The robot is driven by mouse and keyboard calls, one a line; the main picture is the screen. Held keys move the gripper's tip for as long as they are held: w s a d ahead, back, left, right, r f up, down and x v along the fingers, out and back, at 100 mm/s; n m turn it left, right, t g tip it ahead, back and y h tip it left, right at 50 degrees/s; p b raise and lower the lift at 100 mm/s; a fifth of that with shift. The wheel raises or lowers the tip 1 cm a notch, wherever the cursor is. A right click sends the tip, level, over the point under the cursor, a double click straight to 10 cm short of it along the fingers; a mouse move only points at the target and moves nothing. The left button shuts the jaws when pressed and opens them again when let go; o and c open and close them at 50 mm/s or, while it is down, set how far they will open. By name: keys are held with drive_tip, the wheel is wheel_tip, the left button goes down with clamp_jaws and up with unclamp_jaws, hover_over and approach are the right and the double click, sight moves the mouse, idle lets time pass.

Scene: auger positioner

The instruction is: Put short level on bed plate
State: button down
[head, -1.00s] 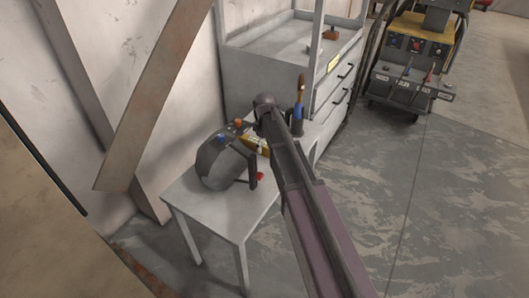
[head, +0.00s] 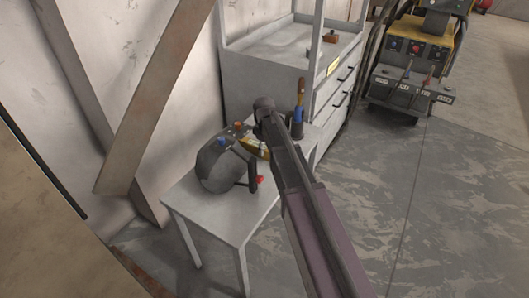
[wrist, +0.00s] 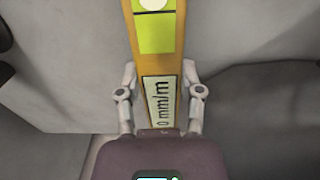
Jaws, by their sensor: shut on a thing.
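The short level is a yellow bar with a vial window and a "0 mm/m" label; in the wrist view the level (wrist: 160,60) stands lengthwise between the fingers of my gripper (wrist: 160,85). The gripper is shut on it. I cannot make out a bed plate in either view.
A drawer cabinet (head: 335,85) stands behind, a yellow-topped machine (head: 415,60) at the back right. The right floor is clear.

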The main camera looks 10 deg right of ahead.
drive_tip(key=shift+r, duration=0.2)
wheel_tip(320, 180, up, 10)
drive_tip(key=p, duration=1)
drive_tip(key=shift+f, duration=0.2)
idle(0.7)
wheel_tip(320, 180, up, 21)
drive_tip(key=p, duration=2.1)
drive_tip(key=shift+f, duration=0.1)
wheel_tip(320, 180, down, 20)
drive_tip(key=b, duration=2)
drive_tip(key=shift+f+b, duration=0.25)
drive_tip(key=shift+b, duration=0.1)
drive_tip(key=shift+f, duration=0.1)
